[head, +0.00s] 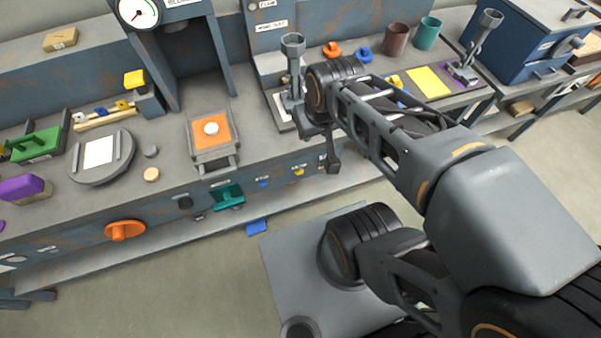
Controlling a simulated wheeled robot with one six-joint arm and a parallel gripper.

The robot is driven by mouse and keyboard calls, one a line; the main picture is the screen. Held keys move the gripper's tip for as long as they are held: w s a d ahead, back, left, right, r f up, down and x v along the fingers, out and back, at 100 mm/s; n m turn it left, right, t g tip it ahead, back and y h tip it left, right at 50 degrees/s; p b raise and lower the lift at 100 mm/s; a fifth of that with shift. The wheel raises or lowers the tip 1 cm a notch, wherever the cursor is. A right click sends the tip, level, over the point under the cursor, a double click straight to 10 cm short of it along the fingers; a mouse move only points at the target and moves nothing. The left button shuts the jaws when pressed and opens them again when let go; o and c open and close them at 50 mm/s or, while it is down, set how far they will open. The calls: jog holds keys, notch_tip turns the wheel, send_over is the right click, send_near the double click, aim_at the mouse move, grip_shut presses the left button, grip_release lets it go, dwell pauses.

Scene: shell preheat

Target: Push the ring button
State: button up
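On the front face of the bench are small controls with labels too small to read: a blue one (263,183), a yellow one (298,171) and a dark one (184,202). I cannot tell which, if any, is the ring button. My gripper (333,162) hangs at the end of my arm, in front of the bench edge and right of the yellow control in the picture. Its fingers are small and dark, and their opening cannot be made out. Nothing is visibly held. My wrist hides part of the bench behind it.
A grey metal stand with a cup top (293,45) is close left of my wrist. A teal handle (227,196) and an orange knob (125,230) stick out from the bench front. An orange plate with a white knob (222,137) sits on top. Floor before the bench is clear at left.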

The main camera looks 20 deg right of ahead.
grip_shut()
dwell(1.3)
